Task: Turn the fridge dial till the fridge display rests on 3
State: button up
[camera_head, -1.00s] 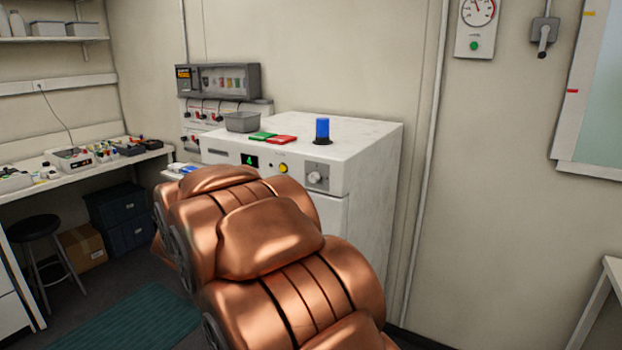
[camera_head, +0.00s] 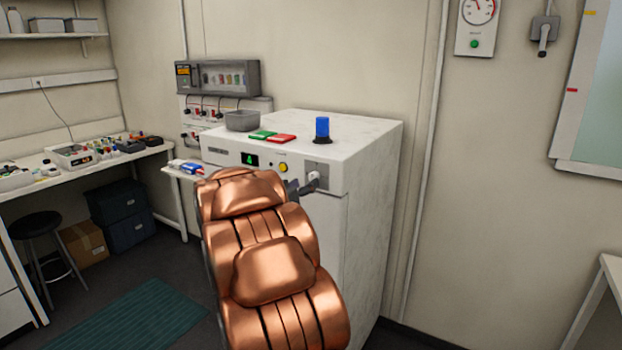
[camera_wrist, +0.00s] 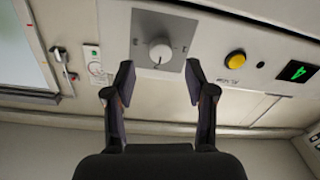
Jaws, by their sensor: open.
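The white fridge (camera_head: 375,165) stands in the middle of the head view. Its display (camera_head: 249,159) reads a green 4; the wrist view shows the display (camera_wrist: 296,71) upside down. The dial (camera_wrist: 160,51) is a white round knob on a grey plate. In the head view the dial (camera_head: 314,177) is partly covered by my gripper. My gripper (camera_wrist: 158,78) is open and empty, its two fingers apart, with the dial showing between and just beyond their tips. The fingers do not appear to touch the knob. In the head view my gripper (camera_head: 303,186) is at the panel's right end.
A yellow button (camera_head: 283,167) sits between display and dial. On the fridge top are a blue beacon (camera_head: 322,129), a red plate (camera_head: 281,139), a green plate (camera_head: 262,135) and a grey bin (camera_head: 242,121). A workbench (camera_head: 95,160) stands at left.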

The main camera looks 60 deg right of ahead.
aim_at(312, 178)
jog(key=shift+w+d+p, duration=0.15)
jog(key=shift+d+p, duration=0.1)
jog(key=shift+d, duration=0.95)
jog(key=shift+w+d+p, duration=0.1)
jog(key=shift+d+p, duration=0.15)
jog(key=shift+d, duration=0.95)
grip_shut()
